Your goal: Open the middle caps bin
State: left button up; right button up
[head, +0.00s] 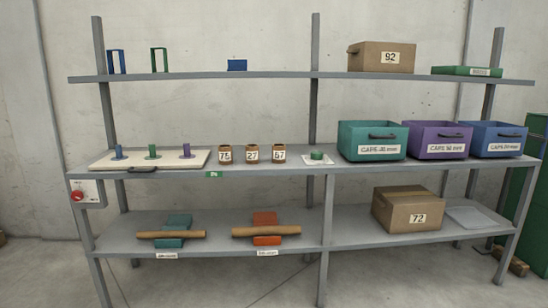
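Three caps bins stand side by side at the right of the middle shelf in the head view. The left bin (371,131) is teal green, the middle caps bin (423,136) is purple, and the right bin (494,134) is blue. Each has a dark handle and a white label on its front. The purple bin's handle (447,136) is above its label (447,148). The bins sit close together on the shelf. Whether the middle bin is pulled out at all cannot be told. Neither gripper shows.
The grey shelf rack (270,169) has three levels. A white board with pegs (135,160), several numbered brown jars (252,155) and a green roll on a pad (316,156) share the middle shelf. Cardboard boxes (388,60) stand above and below. A green cabinet (535,190) is at right.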

aim_at(426, 139)
jog(key=i+z, duration=0.1)
jog(key=z, duration=0.4)
jog(key=l+z, duration=0.1)
jog(key=z, duration=0.4)
jog(key=i+z, duration=0.15)
jog(key=z, duration=0.35)
